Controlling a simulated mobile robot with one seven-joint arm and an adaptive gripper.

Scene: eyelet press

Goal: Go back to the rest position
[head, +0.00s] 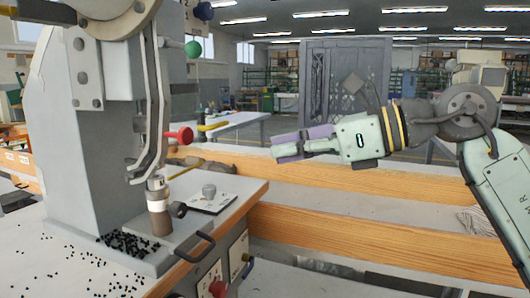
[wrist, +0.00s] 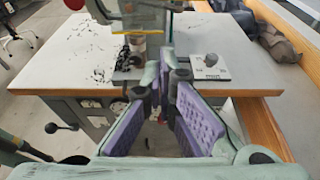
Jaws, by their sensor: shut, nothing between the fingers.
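My gripper (head: 280,150) is held out to the left in mid-air, over the wooden beams, with its purple pads together and nothing held. In the wrist view my gripper (wrist: 166,75) shows its purple-padded fingers converging toward the tips, over the near edge of the white table. The grey eyelet press (head: 90,140) stands to the left in the head view, clear of my gripper. Its lower part shows at the top of the wrist view (wrist: 138,38).
Small black eyelets (head: 125,243) lie scattered on the white table (head: 55,272). A white card (head: 222,203) bears a small grey knob-like piece (head: 209,190). A wooden beam (head: 390,187) runs below my gripper. A dark bag (wrist: 278,42) lies at the right in the wrist view.

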